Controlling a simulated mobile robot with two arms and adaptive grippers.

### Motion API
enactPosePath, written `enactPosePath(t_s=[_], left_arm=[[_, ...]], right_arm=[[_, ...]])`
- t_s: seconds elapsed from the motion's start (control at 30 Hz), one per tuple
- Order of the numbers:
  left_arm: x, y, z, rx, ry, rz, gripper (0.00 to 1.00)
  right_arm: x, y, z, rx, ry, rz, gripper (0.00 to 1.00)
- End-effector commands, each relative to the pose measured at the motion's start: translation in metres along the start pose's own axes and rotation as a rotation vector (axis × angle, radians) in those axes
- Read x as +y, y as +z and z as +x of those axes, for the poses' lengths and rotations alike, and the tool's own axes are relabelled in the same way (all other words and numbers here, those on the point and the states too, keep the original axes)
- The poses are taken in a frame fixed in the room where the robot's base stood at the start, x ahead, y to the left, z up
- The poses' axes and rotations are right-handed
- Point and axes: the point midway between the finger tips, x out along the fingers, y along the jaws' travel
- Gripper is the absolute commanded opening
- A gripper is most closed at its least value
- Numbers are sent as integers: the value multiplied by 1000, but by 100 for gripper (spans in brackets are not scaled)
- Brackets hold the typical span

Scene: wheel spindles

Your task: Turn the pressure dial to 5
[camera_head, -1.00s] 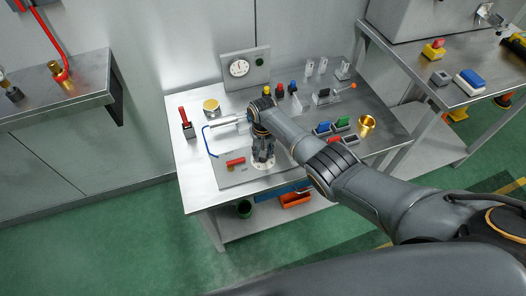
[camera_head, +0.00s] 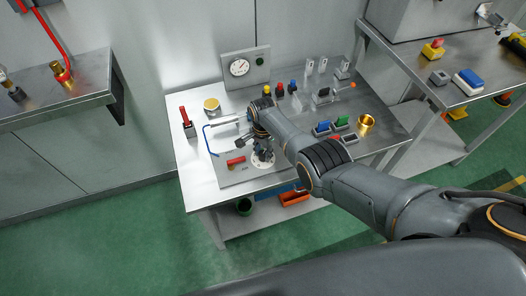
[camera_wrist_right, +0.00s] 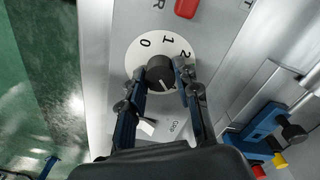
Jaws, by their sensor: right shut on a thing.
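The dial has a black knob (camera_wrist_right: 160,72) on a white scale plate (camera_wrist_right: 147,44), seen in the right wrist view. The figures 0, 1 and 2 show; the rest of the scale is hidden by the fingers. A light mark on the knob points towards the lower right, between the fingers. My right gripper (camera_wrist_right: 161,76) is shut on the knob, one finger at each side. In the head view my right gripper (camera_head: 263,152) reaches down over the white scale plate (camera_head: 262,165) at the front of the table. My left gripper is not in view.
A red handle (camera_head: 236,161) lies just left of the dial, on the same grey panel. A round gauge (camera_head: 239,67) stands at the back. A blue bent rod (camera_head: 207,142) and a red lever (camera_head: 184,116) are left.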

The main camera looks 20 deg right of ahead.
Motion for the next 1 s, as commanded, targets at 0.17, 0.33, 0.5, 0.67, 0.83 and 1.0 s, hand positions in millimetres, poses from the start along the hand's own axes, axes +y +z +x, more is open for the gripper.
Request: enactPosePath(t_s=[0.17, 0.33, 0.5, 0.67, 0.83, 1.0], left_arm=[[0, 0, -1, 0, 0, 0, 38], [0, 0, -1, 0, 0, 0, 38], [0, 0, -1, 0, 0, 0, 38], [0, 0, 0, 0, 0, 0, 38], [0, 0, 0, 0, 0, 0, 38], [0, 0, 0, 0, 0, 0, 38]], right_arm=[[-1, -1, -1, 2, -3, 166, 0], [-2, -1, -2, 2, -4, 326, 0], [-2, -1, -2, 2, -4, 475, 0], [-2, -1, -2, 2, -4, 590, 0], [-1, -2, -2, 3, -4, 681, 0], [-1, -2, -2, 3, -4, 738, 0]])
